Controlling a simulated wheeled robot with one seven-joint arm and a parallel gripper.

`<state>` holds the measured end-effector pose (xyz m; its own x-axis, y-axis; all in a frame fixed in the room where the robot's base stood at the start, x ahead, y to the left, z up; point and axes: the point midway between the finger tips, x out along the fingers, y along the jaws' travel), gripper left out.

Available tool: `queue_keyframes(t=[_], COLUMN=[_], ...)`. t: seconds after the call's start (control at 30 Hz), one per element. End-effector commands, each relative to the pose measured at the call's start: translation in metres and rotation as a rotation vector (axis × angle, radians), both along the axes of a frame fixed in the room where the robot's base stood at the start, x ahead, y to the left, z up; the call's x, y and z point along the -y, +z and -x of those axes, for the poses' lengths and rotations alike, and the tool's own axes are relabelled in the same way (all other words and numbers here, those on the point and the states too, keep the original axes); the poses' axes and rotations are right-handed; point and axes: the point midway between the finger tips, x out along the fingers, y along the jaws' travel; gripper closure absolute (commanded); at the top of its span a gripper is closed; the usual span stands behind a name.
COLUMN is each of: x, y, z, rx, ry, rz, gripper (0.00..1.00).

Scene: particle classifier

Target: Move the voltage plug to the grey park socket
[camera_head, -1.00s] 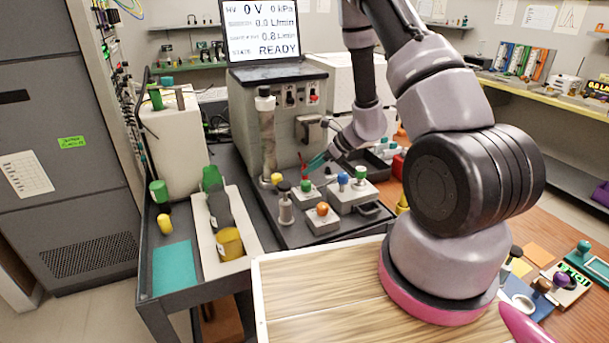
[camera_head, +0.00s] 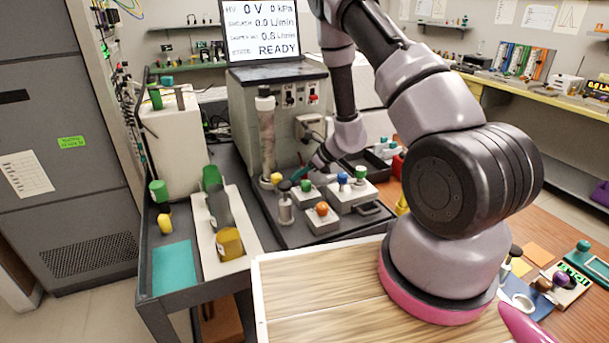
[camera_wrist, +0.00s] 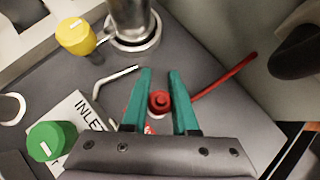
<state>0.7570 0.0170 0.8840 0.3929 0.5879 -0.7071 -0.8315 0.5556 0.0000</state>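A red round plug (camera_wrist: 158,101) with a red cable or rod (camera_wrist: 226,76) running to the upper right is in the wrist view; I take it as the voltage plug. My gripper (camera_wrist: 160,72) has teal fingers apart, one on each side of the red plug. Whether they touch it is unclear. In the head view my gripper (camera_head: 300,173) is low over the dark deck in front of the grey instrument, and the plug cannot be made out. A pale-rimmed round hole (camera_wrist: 10,108) lies at the left edge; I cannot tell if it is the grey park socket.
A yellow knob (camera_wrist: 75,37) by a metal column base (camera_wrist: 134,42), a bent metal rod (camera_wrist: 114,76) and a green knob (camera_wrist: 51,140) on an INLET plate (camera_wrist: 84,114) are close by. An orange-knobbed block (camera_head: 322,210) and a blue knob (camera_head: 342,178) stand nearer the front.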

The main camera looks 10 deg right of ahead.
Motion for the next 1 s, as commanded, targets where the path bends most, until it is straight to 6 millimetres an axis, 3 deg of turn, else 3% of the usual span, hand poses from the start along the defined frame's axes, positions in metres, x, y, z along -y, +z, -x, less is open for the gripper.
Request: queue_keyframes(t=[0.47, 1.0], x=[0.000, 0.000], y=[0.011, 0.092], z=[-0.001, 0.000], rx=[0.003, 0.003], ry=[0.000, 0.001], rz=[0.000, -0.002], gripper=[1.00, 1.00])
